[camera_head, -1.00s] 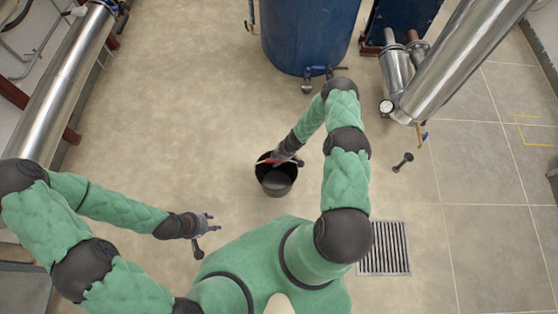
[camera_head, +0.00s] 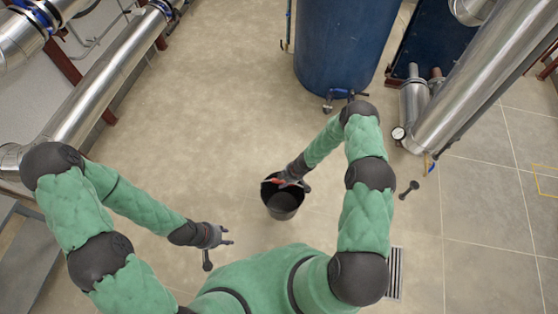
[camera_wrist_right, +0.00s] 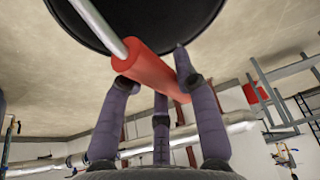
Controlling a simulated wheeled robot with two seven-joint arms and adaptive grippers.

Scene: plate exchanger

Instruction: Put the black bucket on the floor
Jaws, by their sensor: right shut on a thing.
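The black bucket (camera_head: 282,211) hangs or stands upright in front of my body in the head view; its inside looks dark. I cannot tell whether its base touches the floor (camera_head: 200,130). My right gripper (camera_head: 291,180) is at the bucket's rim, shut on its red handle grip. In the right wrist view the fingers (camera_wrist_right: 152,66) close around the red grip (camera_wrist_right: 145,68) on a metal bail, with the dark bucket (camera_wrist_right: 165,15) beyond. My left gripper (camera_head: 220,240) is open and empty, left of the bucket and apart from it.
A blue tank (camera_head: 335,45) with a valve stands at the back. Silver pipes (camera_head: 475,75) with a gauge (camera_head: 398,133) are at the right, another pipe (camera_head: 110,80) at the left. A small black piece (camera_head: 408,190) lies right of my right arm. A floor grate (camera_head: 396,272) is near right.

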